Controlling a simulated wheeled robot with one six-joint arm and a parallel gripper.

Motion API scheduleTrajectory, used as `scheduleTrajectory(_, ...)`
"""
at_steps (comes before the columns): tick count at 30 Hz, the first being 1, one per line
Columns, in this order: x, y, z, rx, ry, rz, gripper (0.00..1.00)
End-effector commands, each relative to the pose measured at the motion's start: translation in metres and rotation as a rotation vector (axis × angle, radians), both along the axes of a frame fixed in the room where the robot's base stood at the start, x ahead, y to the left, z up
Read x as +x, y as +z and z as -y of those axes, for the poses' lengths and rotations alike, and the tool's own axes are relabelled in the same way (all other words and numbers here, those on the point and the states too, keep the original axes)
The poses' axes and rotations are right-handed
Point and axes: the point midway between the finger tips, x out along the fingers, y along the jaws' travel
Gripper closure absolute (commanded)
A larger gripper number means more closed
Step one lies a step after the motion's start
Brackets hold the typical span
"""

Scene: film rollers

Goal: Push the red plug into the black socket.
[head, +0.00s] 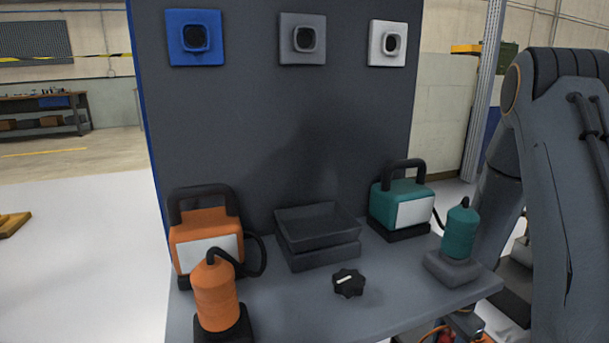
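No plainly red plug and no plainly black socket shows in the head view. An orange plug (216,296) stands upright in a dark holder at the front left of the shelf, with a black cable from its top. A teal plug (460,234) stands in a grey holder at the right. On the upright panel are a blue socket (174,47) at left, a dark grey socket (289,48) in the middle and a white socket (375,49) at right, each with a dark opening. My arm fills the right edge; my gripper is not in view.
An orange box (186,230) with a black handle and a teal box (383,198) stand at the back of the shelf (300,310). Between them are an empty dark tray (318,252) and a black knob (349,283). Small red parts show below the shelf's right edge, unclear.

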Motion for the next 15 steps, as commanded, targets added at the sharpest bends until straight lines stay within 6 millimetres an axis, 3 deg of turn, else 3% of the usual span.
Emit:
scheduleTrajectory(1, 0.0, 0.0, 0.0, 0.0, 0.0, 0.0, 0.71)
scheduleTrajectory(6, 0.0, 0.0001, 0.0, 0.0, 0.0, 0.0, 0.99)
scheduleTrajectory(15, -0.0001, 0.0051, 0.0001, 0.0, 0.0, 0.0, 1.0)
